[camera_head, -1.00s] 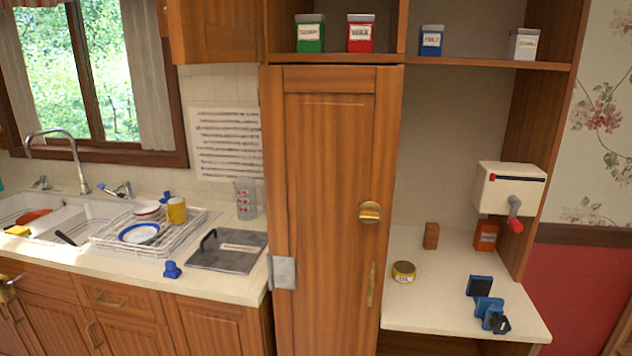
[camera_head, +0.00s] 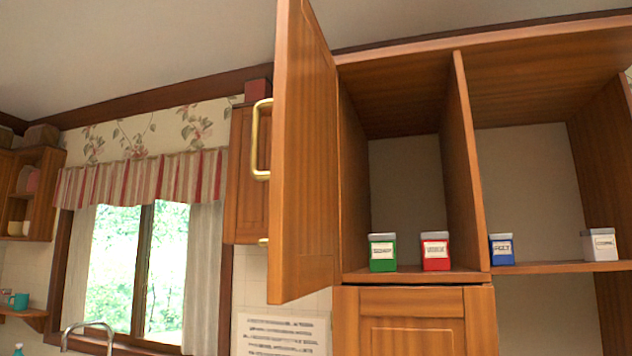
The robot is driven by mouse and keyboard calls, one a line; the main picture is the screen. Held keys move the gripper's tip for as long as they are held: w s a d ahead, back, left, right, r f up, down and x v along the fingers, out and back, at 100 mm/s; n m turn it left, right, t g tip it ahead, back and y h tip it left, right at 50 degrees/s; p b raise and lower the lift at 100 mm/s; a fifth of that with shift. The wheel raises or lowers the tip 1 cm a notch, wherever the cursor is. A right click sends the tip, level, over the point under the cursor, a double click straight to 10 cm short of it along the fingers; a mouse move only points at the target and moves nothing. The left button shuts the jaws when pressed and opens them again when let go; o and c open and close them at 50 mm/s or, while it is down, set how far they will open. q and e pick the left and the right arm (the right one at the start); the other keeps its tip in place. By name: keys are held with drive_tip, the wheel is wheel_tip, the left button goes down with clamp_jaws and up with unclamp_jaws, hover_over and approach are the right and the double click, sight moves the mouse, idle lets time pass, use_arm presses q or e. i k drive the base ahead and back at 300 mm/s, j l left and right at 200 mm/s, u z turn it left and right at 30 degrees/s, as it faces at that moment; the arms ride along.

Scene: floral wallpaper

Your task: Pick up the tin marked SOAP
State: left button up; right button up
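Several small tins with pale lids stand on the shelf of the tall wooden cabinet. A green tin (camera_head: 382,252) and a red tin (camera_head: 435,251) stand side by side in the left compartment. A blue tin (camera_head: 501,249) and a white tin (camera_head: 599,245) stand in the right compartment. Each has a pale label with dark lettering, too small and blurred for me to read surely, so I cannot tell for certain which is marked SOAP. Neither of my grippers is in view.
A tall cabinet door (camera_head: 303,150) with a brass handle (camera_head: 260,140) stands open left of the tins. An upright divider (camera_head: 462,160) separates the compartments. The shelf (camera_head: 560,267) is clear between the blue and white tins. A closed door (camera_head: 412,335) is below.

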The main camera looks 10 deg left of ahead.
sight(382, 253)
drive_tip(key=i+j+z, duration=0.2)
drive_tip(key=j, duration=0.35)
drive_tip(key=i+j+z, duration=0.1)
drive_tip(key=j+z, duration=0.15)
drive_tip(key=j, duration=0.3)
drive_tip(key=j+z, duration=0.2)
drive_tip(key=j, duration=0.35)
drive_tip(key=k+l, duration=0.1)
drive_tip(key=l, duration=0.4)
